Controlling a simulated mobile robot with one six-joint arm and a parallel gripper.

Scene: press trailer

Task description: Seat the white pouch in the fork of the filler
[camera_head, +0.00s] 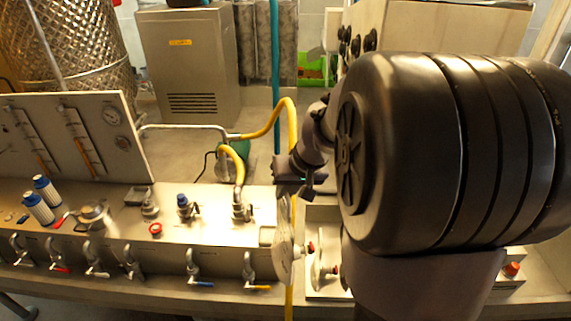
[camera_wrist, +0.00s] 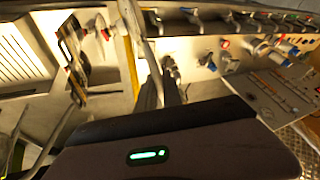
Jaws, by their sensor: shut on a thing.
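My gripper (camera_head: 300,180) shows dark beside the large black arm link in the head view. In the wrist view its fingers (camera_wrist: 168,92) are close together, beyond the dark gripper body. A white pouch (camera_head: 284,245), seen nearly edge-on, hangs below my gripper, at the right end of the steel bench. A pale, narrow strip in the wrist view (camera_wrist: 142,45) runs to the fingers and looks like its edge. A second pale, flat piece (camera_head: 318,268) with a red part stands just to the right, in a white bay. I cannot clearly make out the filler's fork.
The steel bench (camera_head: 130,225) carries several valves along its front and a gauge panel (camera_head: 75,135) at the left. A yellow hose (camera_head: 270,125) arches behind the gripper. A grey cabinet (camera_head: 190,65) stands behind. My arm link hides much of the right side.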

